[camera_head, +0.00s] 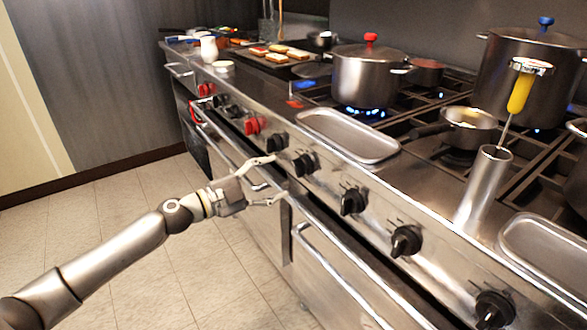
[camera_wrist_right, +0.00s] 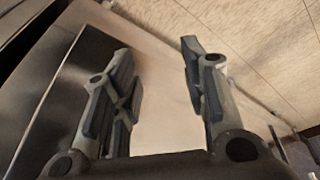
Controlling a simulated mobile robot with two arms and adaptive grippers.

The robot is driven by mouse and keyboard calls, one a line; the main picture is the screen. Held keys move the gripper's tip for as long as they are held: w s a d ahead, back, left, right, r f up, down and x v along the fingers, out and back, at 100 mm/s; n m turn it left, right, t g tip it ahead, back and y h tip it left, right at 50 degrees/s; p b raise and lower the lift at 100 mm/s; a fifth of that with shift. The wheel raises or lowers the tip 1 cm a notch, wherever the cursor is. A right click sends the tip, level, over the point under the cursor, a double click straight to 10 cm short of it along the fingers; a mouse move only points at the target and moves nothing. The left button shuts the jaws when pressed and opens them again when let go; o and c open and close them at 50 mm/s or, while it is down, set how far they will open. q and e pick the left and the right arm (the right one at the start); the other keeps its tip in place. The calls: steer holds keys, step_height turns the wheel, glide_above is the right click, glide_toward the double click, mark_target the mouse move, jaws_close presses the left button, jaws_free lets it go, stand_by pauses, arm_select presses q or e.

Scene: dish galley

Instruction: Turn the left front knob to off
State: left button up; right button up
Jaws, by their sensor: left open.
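A row of knobs lines the stove's front panel. A black knob (camera_head: 305,164) is nearest my left gripper (camera_head: 279,180); another black knob (camera_head: 277,142) is just farther along. More black knobs (camera_head: 353,200) (camera_head: 405,240) (camera_head: 493,308) run toward the near right. I cannot tell for sure which one is the left front knob. My left gripper is open and empty, its fingers spread toward the panel, seemingly short of the nearest knob. My right gripper (camera_wrist_right: 157,55) shows in the right wrist view, open, with nothing between its fingers.
A lidded pot (camera_head: 364,78) stands over a lit blue flame (camera_head: 366,113). A pan (camera_head: 465,127), a metal cylinder (camera_head: 482,188) and a tray (camera_head: 350,134) sit on the stove. Red knobs (camera_head: 255,125) are farther along.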

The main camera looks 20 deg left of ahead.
mark_target(295, 169)
arm_select(q)
steer(key=x, duration=0.6)
steer(key=shift+w+d, duration=0.2)
steer(key=shift+w, duration=0.05)
steer(key=c, duration=1)
